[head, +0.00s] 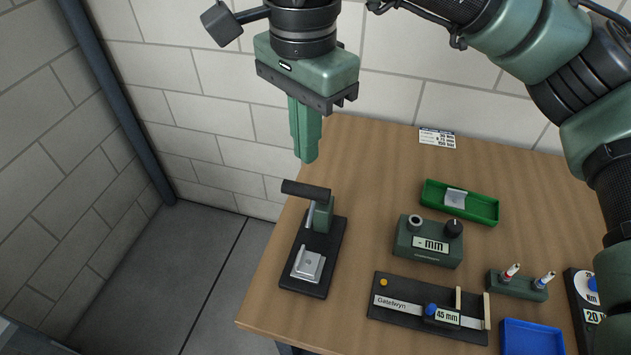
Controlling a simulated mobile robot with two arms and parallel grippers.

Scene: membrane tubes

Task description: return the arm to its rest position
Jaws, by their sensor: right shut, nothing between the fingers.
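My right gripper (306,158) hangs from the arm that comes in from the upper right. Its green fingers point down and are shut with nothing between them. It is above the back left part of the wooden table (365,165), apart from everything on it. Below it stands a black press (324,240) with a dark handle and a silver plate at its front. My left gripper does not show.
A green tray (482,210), a dial box (412,248), a ruler gauge (400,318), a small rack (510,288) with two tubes, and a blue tray (530,340) stand on the table. The table's left edge drops to bare floor. A brick wall (480,110) is behind.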

